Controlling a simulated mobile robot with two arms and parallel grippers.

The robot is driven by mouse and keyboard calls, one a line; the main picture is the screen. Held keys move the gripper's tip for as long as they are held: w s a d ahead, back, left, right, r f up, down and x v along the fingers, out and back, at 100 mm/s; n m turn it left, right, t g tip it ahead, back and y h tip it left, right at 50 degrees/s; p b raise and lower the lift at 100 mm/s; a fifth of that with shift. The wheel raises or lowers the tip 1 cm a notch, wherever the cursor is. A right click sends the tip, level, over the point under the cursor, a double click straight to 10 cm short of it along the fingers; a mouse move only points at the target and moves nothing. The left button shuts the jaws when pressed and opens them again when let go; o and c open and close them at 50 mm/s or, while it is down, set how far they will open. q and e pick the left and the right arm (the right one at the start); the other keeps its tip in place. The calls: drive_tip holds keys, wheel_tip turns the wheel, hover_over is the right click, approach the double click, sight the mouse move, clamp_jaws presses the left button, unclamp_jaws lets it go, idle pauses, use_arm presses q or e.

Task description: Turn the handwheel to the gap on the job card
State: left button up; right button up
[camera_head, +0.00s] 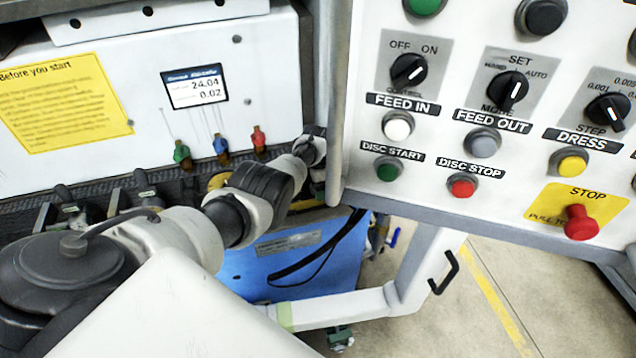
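My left arm comes in from the lower left. Its dark end, at my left gripper (314,150), is beside the left edge of the control panel (352,150). The fingers cannot be made out, so I cannot tell whether they are open or shut, or touching anything. No handwheel can be clearly seen. Brass-coloured bits (218,181) show behind my arm, but I cannot tell what they belong to. A small display (195,87) on the white machine front reads 24.04 above 0.02. No job card can be made out. My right gripper is not in view.
A yellow "Before you start" sheet (62,102) is on the machine front. Green, blue and red fittings (221,148) sit below the display. The panel carries knobs, buttons and a red stop button (580,222). A blue box (290,262) and a white frame (345,305) lie below.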

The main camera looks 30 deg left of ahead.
use_arm(q)
drive_tip(key=shift+r, duration=0.1)
drive_tip(key=shift+r, duration=0.3)
wheel_tip(320, 180, up, 3)
drive_tip(key=shift+f+p, duration=0.2)
drive_tip(key=shift+p, duration=0.8)
wheel_tip(320, 180, up, 8)
drive_tip(key=b, duration=0.1)
drive_tip(key=shift+f, duration=0.25)
